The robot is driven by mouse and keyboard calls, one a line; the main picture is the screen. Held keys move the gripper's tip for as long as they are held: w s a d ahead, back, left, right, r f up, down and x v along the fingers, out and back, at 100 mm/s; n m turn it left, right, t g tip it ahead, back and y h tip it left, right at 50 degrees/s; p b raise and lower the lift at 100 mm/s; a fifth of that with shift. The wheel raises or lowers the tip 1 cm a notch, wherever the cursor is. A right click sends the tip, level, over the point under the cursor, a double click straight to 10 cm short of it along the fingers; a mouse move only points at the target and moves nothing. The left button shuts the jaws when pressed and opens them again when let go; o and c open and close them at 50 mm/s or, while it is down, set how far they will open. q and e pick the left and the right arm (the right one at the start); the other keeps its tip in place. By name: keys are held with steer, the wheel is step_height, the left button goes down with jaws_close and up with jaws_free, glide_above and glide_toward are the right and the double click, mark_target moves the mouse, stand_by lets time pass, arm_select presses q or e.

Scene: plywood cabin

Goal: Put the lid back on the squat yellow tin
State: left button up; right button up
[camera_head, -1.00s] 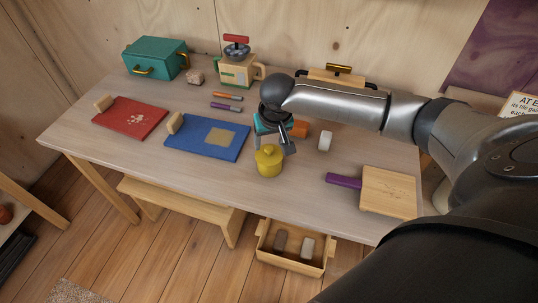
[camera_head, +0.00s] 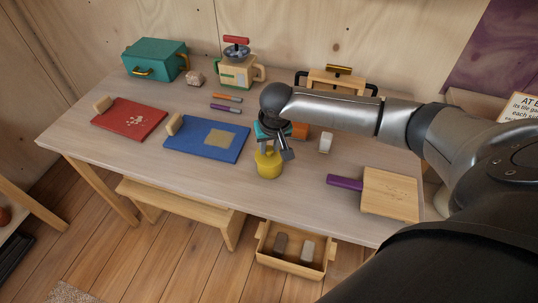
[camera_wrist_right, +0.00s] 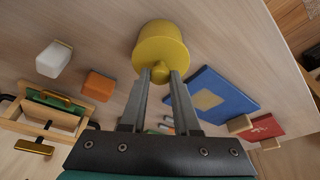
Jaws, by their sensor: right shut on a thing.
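The squat yellow tin (camera_head: 269,169) stands upright near the front middle of the table. Its yellow lid, with a small round knob (camera_wrist_right: 160,73), is on top of the tin body (camera_wrist_right: 162,42) in the right wrist view, and I see no gap between them. My right gripper (camera_head: 271,150) points down from above the tin. Its two fingers (camera_wrist_right: 161,80) are shut on the lid's knob. The fingers partly hide the lid's top in the head view. My left gripper is not in view.
A blue board (camera_head: 190,146) lies left of the tin and a red board (camera_head: 135,123) beyond it. A wooden board (camera_head: 390,200) with a purple handle lies to the right. An orange block (camera_head: 300,130) and a white block (camera_head: 325,143) lie behind. An open drawer (camera_head: 262,258) hangs below the front edge.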

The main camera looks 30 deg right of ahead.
mark_target(270, 150)
jaws_close()
step_height(270, 150, up, 20)
steer(key=p, duration=0.4)
stand_by(0.4)
